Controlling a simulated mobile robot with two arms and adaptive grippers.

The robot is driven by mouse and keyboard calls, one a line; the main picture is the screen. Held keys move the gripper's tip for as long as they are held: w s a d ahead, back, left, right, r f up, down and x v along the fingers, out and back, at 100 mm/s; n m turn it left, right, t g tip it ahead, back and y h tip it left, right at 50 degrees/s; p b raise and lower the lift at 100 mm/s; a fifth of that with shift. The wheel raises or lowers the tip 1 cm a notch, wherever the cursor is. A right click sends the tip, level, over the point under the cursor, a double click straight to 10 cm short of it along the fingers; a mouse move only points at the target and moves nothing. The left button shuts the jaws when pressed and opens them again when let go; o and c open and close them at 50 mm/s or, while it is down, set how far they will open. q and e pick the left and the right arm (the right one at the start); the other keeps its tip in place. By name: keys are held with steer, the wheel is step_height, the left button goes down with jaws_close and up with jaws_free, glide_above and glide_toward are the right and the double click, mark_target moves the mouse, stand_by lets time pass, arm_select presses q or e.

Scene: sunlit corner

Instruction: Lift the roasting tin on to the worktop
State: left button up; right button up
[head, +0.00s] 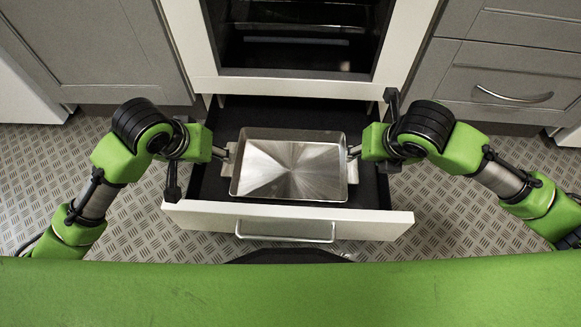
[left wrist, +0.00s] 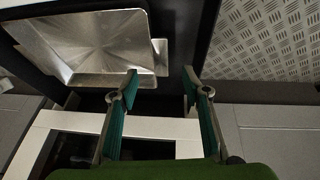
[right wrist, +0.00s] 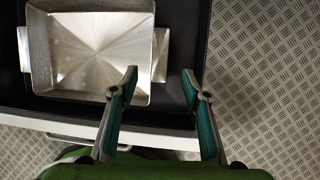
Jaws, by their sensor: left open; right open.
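The roasting tin (head: 291,170) is a shallow rectangular metal pan with a flat handle at each short side. It lies level and empty in the open drawer (head: 285,215) below the oven. My left gripper (head: 226,153) is open beside the tin's left handle; in the left wrist view its fingers (left wrist: 160,85) are apart near the tin (left wrist: 95,42). My right gripper (head: 355,152) is open by the right handle; in the right wrist view its fingers (right wrist: 160,82) are apart with the tin (right wrist: 95,55) to their left. I cannot tell whether either gripper touches a handle.
The oven (head: 292,35) stands directly behind the drawer. Grey cabinets stand on both sides, the right one with a curved handle (head: 513,97). The drawer's front has a bar handle (head: 286,232). A green surface (head: 290,295) crosses the bottom of the head view. Patterned floor shows around.

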mark_target(231, 165)
arm_select(q)
steer(key=x, duration=1.3)
steer(key=shift+w+d+f, duration=0.1)
steer(key=shift+d+f, duration=0.05)
steer(key=shift+f, duration=0.1)
arm_select(e)
steer(key=x, duration=1.3)
steer(key=shift+w+f, duration=0.1)
steer(key=shift+f, duration=0.2)
arm_select(q)
jaws_close()
arm_select(e)
jaws_close()
